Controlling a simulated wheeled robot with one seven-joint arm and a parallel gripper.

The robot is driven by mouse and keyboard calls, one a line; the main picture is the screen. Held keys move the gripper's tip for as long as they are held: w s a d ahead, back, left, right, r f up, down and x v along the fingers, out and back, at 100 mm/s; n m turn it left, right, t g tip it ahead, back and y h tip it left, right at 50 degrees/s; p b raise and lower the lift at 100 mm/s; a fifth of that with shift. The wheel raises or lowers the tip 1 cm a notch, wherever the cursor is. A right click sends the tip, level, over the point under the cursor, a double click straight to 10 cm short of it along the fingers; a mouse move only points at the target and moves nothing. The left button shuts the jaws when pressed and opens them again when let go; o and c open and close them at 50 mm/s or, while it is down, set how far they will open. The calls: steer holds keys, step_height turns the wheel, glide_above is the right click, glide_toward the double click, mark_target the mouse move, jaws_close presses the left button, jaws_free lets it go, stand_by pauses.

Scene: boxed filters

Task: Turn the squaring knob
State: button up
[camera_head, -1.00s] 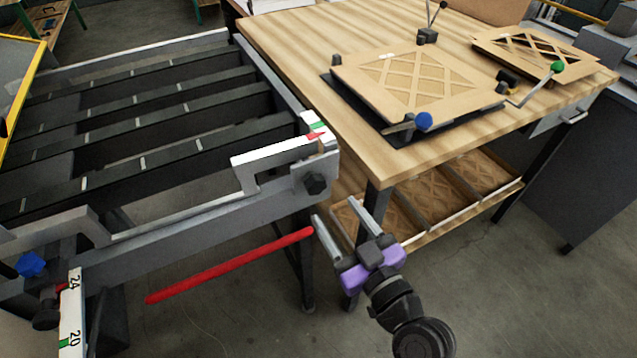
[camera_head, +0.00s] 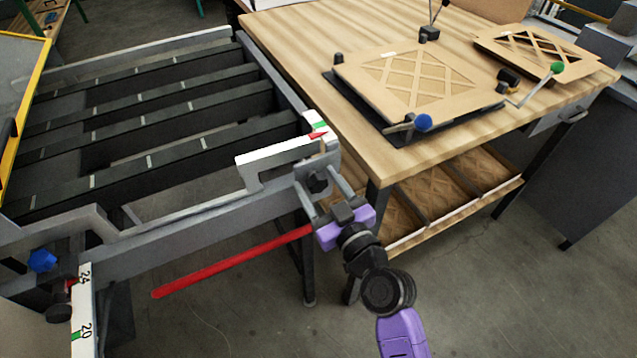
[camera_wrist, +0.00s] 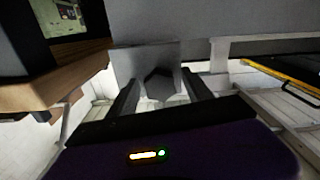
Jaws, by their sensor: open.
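A dark faceted knob (camera_head: 318,185), which I take to be the squaring knob, sits on the grey end block of the machine's front rail. In the wrist view the knob (camera_wrist: 162,84) shows against a grey plate. My gripper (camera_head: 316,176) is open, with one finger on each side of the knob. In the wrist view a gap shows between the knob and each finger of my gripper (camera_wrist: 162,92). I cannot tell how far the fingertips reach past the knob.
A white bracket (camera_head: 280,155) stands on the rail just above the knob. A red bar (camera_head: 235,262) sticks out below the rail. The wooden bench (camera_head: 290,40) with a filter panel (camera_head: 415,80) is at the right. A blue knob (camera_head: 42,260) is at the far left.

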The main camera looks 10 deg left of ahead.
jaws_close()
steer(key=shift+m, duration=0.3)
steer(key=m, duration=0.3)
steer(key=shift+m+b, duration=0.35)
steer(key=shift+m, duration=0.05)
steer(key=m, duration=0.5)
steer(key=m+p, duration=0.1)
steer(key=m, duration=0.4)
steer(key=shift+m+p, duration=0.35)
steer(key=shift+m, duration=0.05)
steer(key=shift+m+p, duration=0.5)
steer(key=shift+m, duration=1.5)
